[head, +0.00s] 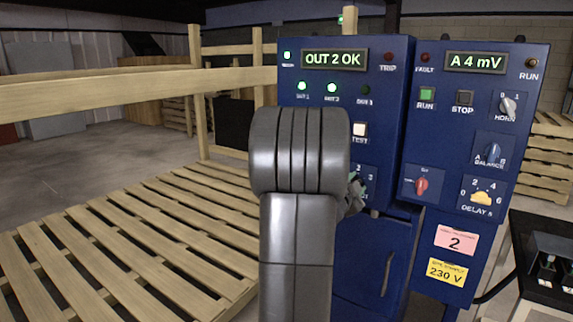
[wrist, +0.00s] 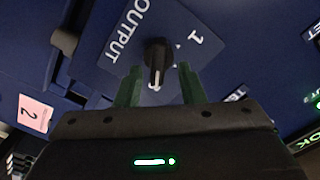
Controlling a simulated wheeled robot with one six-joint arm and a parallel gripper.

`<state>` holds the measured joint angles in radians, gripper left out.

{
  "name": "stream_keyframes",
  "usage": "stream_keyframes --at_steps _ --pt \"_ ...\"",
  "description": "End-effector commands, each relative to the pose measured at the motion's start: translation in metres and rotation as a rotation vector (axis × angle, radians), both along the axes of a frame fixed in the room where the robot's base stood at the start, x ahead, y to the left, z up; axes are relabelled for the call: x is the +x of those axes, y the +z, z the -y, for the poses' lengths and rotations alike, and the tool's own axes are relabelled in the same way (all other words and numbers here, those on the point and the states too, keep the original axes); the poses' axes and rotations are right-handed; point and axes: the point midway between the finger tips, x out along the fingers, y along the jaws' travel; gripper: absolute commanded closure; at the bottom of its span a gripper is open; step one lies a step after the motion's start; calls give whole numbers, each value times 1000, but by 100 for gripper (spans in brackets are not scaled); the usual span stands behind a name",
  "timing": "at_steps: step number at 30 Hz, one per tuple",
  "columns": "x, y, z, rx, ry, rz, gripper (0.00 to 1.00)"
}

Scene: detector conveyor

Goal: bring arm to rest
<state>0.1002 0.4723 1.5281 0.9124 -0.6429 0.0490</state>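My gripper (wrist: 160,68) shows in the wrist view with its two green fingers apart, one on each side of the black OUTPUT knob (wrist: 157,53). There is a gap between each finger and the knob, and nothing is held. How far the fingertips are from the panel I cannot tell. In the head view my arm stands upright in front of the left blue cabinet (head: 343,98). Only a bit of my gripper (head: 355,192) shows past the arm's right side, and the knob is hidden there. The cabinet's display (head: 335,59) reads "OUT 2 OK".
A right blue cabinet (head: 478,115) stands close beside, its display (head: 476,63) reading "A 4 mV", with a red knob (head: 421,186) below. Slatted pallets (head: 125,250) and a wooden rail (head: 130,88) lie to the left. A black table (head: 535,225) edges the lower right.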

Motion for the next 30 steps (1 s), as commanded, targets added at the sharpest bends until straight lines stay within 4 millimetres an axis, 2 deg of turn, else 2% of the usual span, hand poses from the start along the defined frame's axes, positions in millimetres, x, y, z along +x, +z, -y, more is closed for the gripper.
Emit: stream_keyframes --at_steps 3,16,30 --pt "1 6 -1 -93 0 -66 65" --pt "3 7 -4 -392 0 -268 65" --pt "3 3 -5 -487 0 -328 65"
